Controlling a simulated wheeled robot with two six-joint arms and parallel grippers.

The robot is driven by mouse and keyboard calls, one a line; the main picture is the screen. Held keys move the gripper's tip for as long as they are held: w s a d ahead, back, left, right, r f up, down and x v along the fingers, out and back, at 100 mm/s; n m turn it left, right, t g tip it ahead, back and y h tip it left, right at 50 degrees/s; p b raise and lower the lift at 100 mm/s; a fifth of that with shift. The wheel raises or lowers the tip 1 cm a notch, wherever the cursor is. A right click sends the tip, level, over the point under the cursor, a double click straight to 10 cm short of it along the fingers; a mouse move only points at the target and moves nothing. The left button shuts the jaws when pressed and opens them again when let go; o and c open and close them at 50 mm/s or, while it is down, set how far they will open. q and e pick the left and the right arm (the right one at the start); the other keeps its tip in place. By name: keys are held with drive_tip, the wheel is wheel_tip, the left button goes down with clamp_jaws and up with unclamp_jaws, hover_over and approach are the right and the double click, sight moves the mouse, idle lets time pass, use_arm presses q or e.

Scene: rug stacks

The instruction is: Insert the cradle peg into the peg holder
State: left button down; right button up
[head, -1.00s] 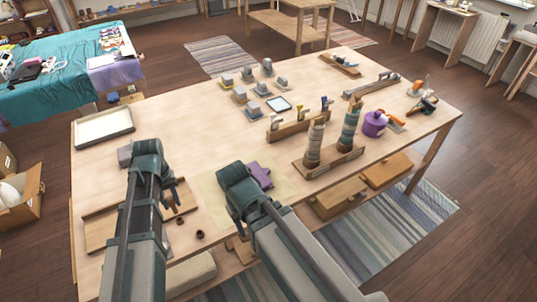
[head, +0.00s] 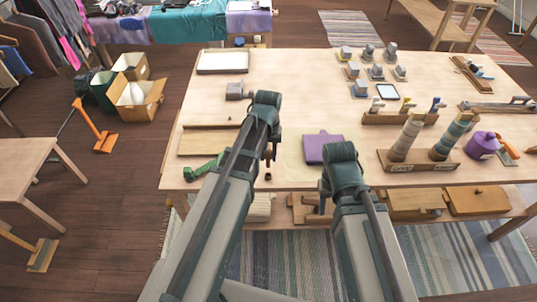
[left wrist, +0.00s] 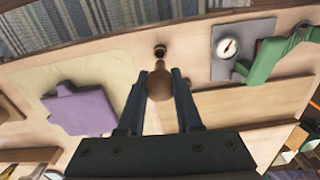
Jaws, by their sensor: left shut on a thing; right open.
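My left gripper (left wrist: 161,88) is shut on a brown, round-ended wooden piece (left wrist: 160,84), which looks like the cradle peg. In the head view my left gripper (head: 268,154) is above the front left part of the table. A small dark brown ring-like piece (left wrist: 160,50), perhaps the peg holder, stands on the table just beyond the held piece in the left wrist view. It also shows in the head view (head: 268,177), close below the left gripper. I cannot tell whether the two touch. My right gripper (head: 325,190) is open near the table's front edge, partly hidden by its arm.
A purple block (head: 322,147) lies right of the left gripper. A green tool (head: 204,169) and a round dial gauge (left wrist: 228,46) lie on the other side. A shallow wooden tray (head: 208,142) is behind them. Two stacked-ring posts (head: 404,140) stand at the right.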

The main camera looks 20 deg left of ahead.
sight(268, 167)
use_arm(q)
drive_tip(key=shift+f+b, duration=2.15)
use_arm(e)
drive_tip(key=shift+f, duration=2.1)
use_arm(q)
drive_tip(key=shift+f+b, duration=1.4)
drive_tip(key=shift+f, duration=0.05)
use_arm(e)
drive_tip(key=shift+f, duration=1.45)
use_arm(q)
drive_tip(key=shift+r, duration=0.1)
drive_tip(key=c, duration=0.5)
unclamp_jaws()
drive_tip(key=shift+r, duration=0.1)
use_arm(e)
drive_tip(key=shift+r, duration=0.15)
